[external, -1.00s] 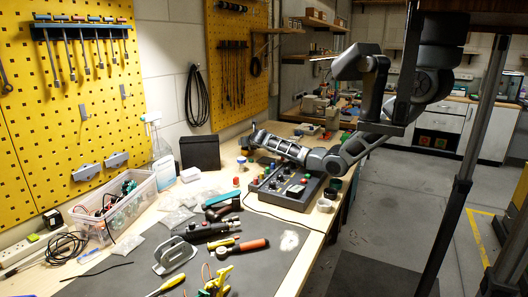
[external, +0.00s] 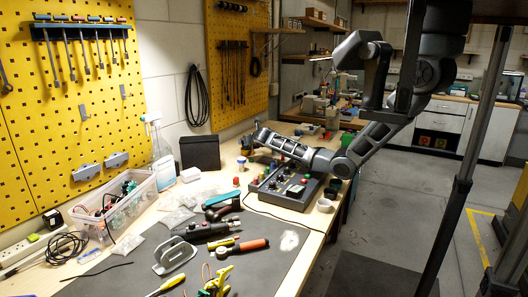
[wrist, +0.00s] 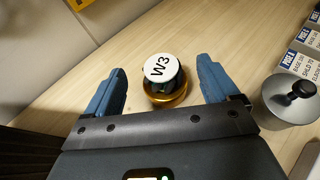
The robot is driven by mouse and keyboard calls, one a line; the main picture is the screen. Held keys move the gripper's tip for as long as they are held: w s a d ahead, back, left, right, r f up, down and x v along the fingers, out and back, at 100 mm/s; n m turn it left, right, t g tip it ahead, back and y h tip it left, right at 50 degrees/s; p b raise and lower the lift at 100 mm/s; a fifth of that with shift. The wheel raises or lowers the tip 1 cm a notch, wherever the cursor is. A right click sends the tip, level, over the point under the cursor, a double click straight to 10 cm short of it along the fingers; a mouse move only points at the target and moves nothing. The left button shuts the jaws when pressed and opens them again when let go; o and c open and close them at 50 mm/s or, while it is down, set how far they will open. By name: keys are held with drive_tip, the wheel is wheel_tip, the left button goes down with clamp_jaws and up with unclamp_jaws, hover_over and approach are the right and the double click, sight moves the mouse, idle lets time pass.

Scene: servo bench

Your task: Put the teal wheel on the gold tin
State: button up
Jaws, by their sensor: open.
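A round piece with a white top marked W3 (wrist: 160,67) and a dark, greenish side is in the wrist view; I take it for the teal wheel. It appears to sit on the gold tin (wrist: 167,98), whose rim shows below it. My gripper (wrist: 164,80) is open, its blue fingers apart on either side of the wheel with gaps to it. In the external view my gripper (external: 258,132) is above the far part of the bench, near a small dark and gold stack (external: 246,146). Where the wheel touches the tin is partly hidden.
A silver pot with a black knob (wrist: 290,99) stands right of my gripper, beside labelled boxes (wrist: 305,62). A control box with coloured buttons (external: 287,187) lies below my arm. A dark panel (external: 200,152) stands to the left. Wood around the tin is clear.

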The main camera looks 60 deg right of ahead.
drive_tip(key=v, duration=0.7)
drive_tip(key=shift+s+a, duration=0.2)
